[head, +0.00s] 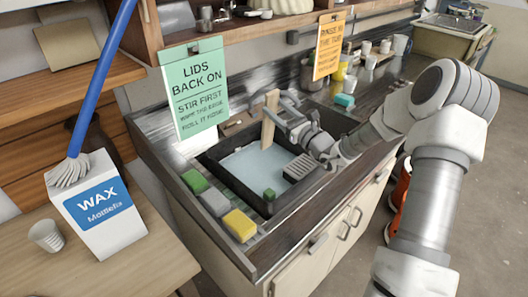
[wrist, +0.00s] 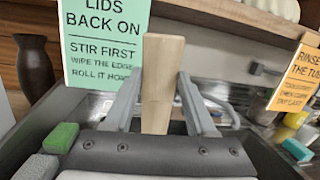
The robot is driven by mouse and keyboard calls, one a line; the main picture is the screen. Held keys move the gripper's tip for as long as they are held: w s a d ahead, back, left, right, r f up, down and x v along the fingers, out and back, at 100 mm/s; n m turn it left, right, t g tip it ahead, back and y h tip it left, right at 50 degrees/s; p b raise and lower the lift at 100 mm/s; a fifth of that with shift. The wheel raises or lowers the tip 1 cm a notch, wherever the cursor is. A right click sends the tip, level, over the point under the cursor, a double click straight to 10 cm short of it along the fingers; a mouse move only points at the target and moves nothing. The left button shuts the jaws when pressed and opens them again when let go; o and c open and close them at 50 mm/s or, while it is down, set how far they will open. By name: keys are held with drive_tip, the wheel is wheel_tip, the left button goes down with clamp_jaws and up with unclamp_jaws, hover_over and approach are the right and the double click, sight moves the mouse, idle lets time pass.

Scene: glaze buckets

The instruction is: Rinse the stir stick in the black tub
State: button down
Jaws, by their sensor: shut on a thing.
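The stir stick (head: 269,127) is a flat pale wooden stick, standing roughly upright over the black tub (head: 226,183). The tub is rectangular, set into the counter, and holds pale bluish water (head: 250,168). My gripper (head: 272,114) is shut on the stick above the tub's back part. In the wrist view the stick (wrist: 162,75) rises between the two grey fingers of my gripper (wrist: 160,100). The stick's lower end reaches down near the water; I cannot tell whether it touches.
Green, grey and yellow sponges (head: 240,225) line the tub's left-front side. A green "Lids back on" sign (head: 195,88) hangs behind left, and an orange sign (head: 328,46) behind right. A wax box (head: 97,205) with a blue-handled brush (head: 100,80) stands left. Cups (head: 371,61) stand back right.

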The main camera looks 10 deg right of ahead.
sight(275, 93)
drive_tip(key=shift+r+p, duration=1.7)
drive_tip(key=shift+r, duration=0.85)
drive_tip(key=shift+s+f, duration=0.1)
drive_tip(key=shift+f, duration=0.05)
